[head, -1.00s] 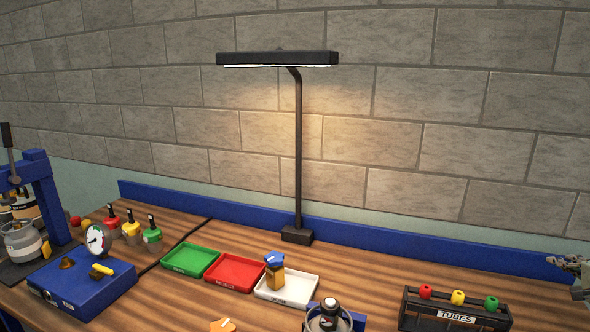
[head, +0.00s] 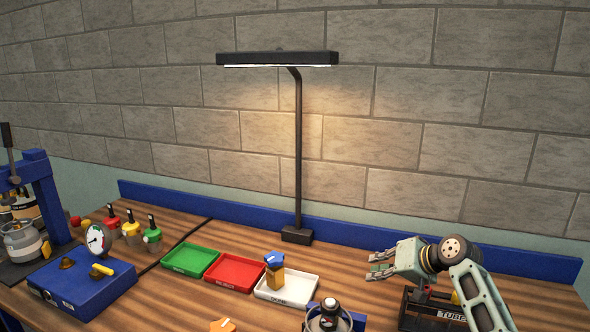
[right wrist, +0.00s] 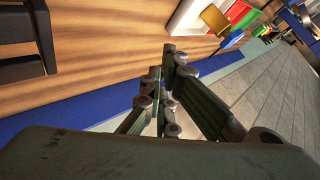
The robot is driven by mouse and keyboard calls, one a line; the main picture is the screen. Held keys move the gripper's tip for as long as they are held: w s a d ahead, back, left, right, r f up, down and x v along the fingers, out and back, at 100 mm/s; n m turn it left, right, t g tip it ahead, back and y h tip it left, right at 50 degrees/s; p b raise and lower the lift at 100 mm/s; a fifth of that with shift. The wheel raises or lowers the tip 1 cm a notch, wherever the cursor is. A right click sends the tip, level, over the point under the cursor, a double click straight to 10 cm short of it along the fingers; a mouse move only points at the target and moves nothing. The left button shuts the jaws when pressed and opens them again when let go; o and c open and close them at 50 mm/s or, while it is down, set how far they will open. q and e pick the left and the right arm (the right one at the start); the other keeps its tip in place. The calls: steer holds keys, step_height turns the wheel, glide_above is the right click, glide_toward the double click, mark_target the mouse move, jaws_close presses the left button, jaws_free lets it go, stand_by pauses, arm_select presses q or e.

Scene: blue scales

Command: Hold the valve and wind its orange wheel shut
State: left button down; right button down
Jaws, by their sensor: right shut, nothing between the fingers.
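An orange lobed piece (head: 222,325), which looks like the valve's wheel, shows at the bottom edge in the head view. The picture edge cuts it off, so the valve's body and how far the wheel is turned are hidden. My right gripper (head: 380,264) is shut and empty, above the bench to the right of the white tray and well apart from the orange piece. It also shows in the right wrist view (right wrist: 172,55), with nothing between its fingers. My left gripper is not in view.
A white tray (head: 300,295) holds a yellow block with a blue top (head: 274,272). Red (head: 244,284) and green (head: 180,270) trays stand left of it. A lamp post (head: 298,160) rises behind. A blue box (head: 85,290) stands left.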

steer(key=s+a+r+n+g, duration=0.1)
steer(key=s+a+n+g, duration=0.15)
steer(key=a, duration=0.65)
steer(key=s+a+r+n+g, duration=0.15)
steer(key=a+n, duration=0.25)
steer(key=a, duration=0.4)
steer(key=n+g+h, duration=0.2)
steer(key=n, duration=0.7)
glide_toward(222, 331)
steer(key=w+d+f, duration=0.1)
steer(key=w, duration=0.1)
step_height(222, 331, down, 6)
steer(key=shift+w+f, duration=0.15)
steer(key=shift+d, duration=0.1)
steer(key=shift+a, duration=0.55)
